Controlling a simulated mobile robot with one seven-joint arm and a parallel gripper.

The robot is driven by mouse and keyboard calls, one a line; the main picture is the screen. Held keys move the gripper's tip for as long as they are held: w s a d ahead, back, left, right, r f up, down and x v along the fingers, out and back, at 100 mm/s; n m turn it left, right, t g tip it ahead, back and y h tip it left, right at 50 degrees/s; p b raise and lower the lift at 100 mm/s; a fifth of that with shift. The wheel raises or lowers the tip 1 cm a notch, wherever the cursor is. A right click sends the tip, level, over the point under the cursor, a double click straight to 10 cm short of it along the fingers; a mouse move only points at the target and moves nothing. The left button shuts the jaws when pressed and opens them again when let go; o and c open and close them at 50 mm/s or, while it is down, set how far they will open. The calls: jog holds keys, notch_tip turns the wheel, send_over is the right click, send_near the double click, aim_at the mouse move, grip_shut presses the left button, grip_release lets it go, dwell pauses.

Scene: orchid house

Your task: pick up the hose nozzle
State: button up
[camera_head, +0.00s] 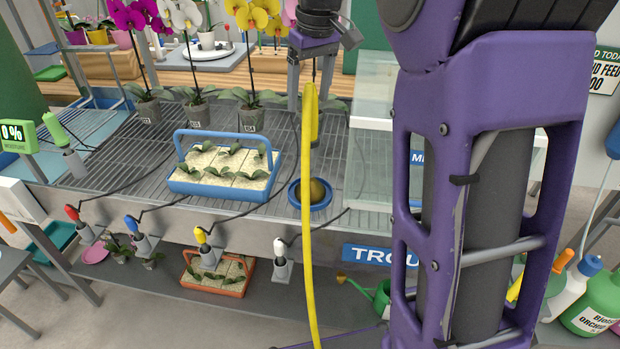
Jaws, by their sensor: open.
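My gripper (311,88) hangs at the top centre, pointing down over the wire bench, with its fingers apart. A yellow hose-like strip (308,225) bends over at the fingers and runs down past the bench's front edge to the bottom of the picture. It overlaps the gripper in view; I cannot tell whether they touch. I cannot make out a hose nozzle for certain; a small dark piece shows by the short end of the yellow strip. Part of the fingers is hidden behind the strip.
A blue tray (178,187) of seedlings and a blue saucer (325,203) with a round brown thing stand on the bench. Potted orchids (195,116) line its back. Several coloured handles (201,236) with cords sit along the front edge. A clear box (375,150) stands right.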

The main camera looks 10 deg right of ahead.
aim_at(309, 113)
jog(key=f, duration=0.1)
jog(key=w+f, duration=0.1)
jog(key=f, duration=0.1)
jog(key=f+b, duration=0.1)
jog(key=f, duration=0.1)
jog(key=shift+w+d+f, duration=0.1)
jog(key=shift+w+f, duration=0.1)
jog(key=shift+w, duration=0.1)
jog(key=shift+c, duration=0.2)
grip_shut()
